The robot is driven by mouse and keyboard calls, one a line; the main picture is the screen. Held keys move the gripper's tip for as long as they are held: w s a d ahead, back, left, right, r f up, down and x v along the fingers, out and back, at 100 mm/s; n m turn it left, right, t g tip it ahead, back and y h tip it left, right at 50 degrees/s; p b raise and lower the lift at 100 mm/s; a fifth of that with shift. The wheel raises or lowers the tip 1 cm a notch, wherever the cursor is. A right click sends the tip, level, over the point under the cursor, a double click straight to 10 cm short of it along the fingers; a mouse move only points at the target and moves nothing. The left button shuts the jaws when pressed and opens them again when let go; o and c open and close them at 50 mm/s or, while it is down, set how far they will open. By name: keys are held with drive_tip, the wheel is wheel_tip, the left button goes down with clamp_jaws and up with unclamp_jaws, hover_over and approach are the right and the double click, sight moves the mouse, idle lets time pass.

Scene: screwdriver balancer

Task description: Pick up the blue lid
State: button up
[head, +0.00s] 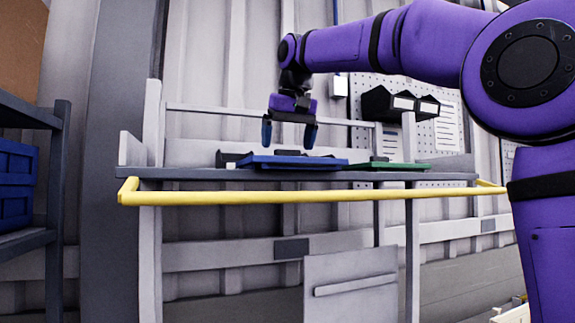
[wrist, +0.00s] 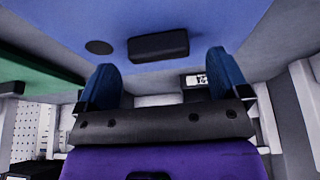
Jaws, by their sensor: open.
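The blue lid (head: 292,163) lies flat on the grey shelf, left of the green lid, in the head view. In the wrist view the blue lid (wrist: 215,28) fills the top, with a dark raised handle (wrist: 158,46) and a dark round spot beside it. My gripper (head: 289,140) points down just above the blue lid. Its two blue fingers are spread with nothing between them. In the wrist view my gripper (wrist: 160,78) has its fingertips near the handle, one to each side. I cannot tell whether the tips touch the lid.
A green lid (head: 388,166) lies just right of the blue lid. A yellow rail (head: 330,197) runs along the shelf's (head: 215,173) front edge. Dark bins (head: 385,104) hang on a pegboard behind. A rack with blue crates (head: 18,190) stands at the far left.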

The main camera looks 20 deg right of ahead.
drive_tip(key=shift+w+f, duration=0.2)
drive_tip(key=shift+f, duration=0.3)
drive_tip(key=c, duration=1.2)
drive_tip(key=shift+o, duration=0.2)
drive_tip(key=shift+r, duration=0.15)
